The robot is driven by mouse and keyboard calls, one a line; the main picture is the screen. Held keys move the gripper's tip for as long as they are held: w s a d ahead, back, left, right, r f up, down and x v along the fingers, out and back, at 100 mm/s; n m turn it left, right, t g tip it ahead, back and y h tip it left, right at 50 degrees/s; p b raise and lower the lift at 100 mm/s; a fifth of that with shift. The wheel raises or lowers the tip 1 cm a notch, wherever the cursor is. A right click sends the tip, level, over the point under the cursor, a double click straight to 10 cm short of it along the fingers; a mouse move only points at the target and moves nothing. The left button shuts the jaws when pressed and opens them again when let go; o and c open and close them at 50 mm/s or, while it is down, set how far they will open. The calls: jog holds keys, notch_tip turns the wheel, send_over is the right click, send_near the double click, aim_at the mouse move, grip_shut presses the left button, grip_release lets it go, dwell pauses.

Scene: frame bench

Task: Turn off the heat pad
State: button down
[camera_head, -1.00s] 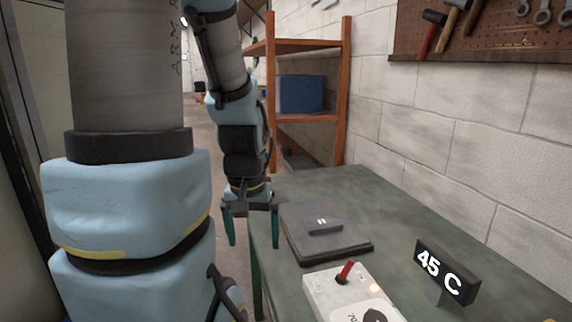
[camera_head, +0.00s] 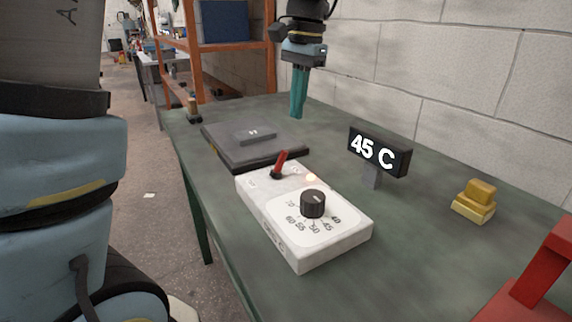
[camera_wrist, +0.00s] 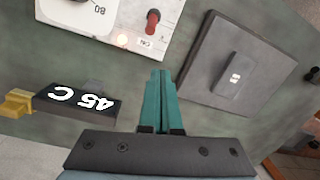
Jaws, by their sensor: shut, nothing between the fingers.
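The heat pad (camera_head: 225,146) is a flat dark grey plate on the green bench, with a small grey block (camera_head: 255,135) on top. The switch also shows in the wrist view (camera_wrist: 153,20). A black display (camera_head: 377,152) reads 45 C. My gripper (camera_head: 296,114) is shut and empty, pointing down behind the pad and display. Its teal fingers are together in the wrist view (camera_wrist: 156,78), apart from the switch.
Yellow blocks (camera_head: 475,201) lie on the bench (camera_head: 420,250) at the right. A red object (camera_head: 540,275) stands at the front right corner. A small brass-coloured piece (camera_head: 193,109) stands at the far left edge. A block wall runs behind the bench.

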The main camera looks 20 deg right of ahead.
aim_at(281, 162)
jog(key=s+d, duration=0.1)
jog(key=d+m, duration=0.1)
jog(key=shift+s+d+r+b, duration=0.3)
jog(key=shift+s+r, duration=0.05)
jog(key=f, duration=0.6)
jog(key=a+f, duration=0.1)
jog(key=f, duration=0.2)
jog(key=shift+w+f, duration=0.1)
jog(key=shift+w, duration=0.1)
jog(key=shift+s+a+f+p, duration=0.1)
jog(key=shift+a+f+p, duration=0.1)
jog(key=shift+a+p, duration=0.2)
jog(key=shift+s+a+r+p, duration=0.1)
jog(key=shift+s+a+r, duration=0.1)
jog(key=shift+a, duration=0.25)
jog(key=shift+s+a+r+p, duration=0.1)
jog(key=shift+s+a+r, duration=0.15)
jog(key=shift+a, duration=0.2)
jog(key=shift+s+a+r+p, duration=0.1)
jog(key=shift+s+a+r, duration=0.1)
jog(key=shift+a, duration=0.25)
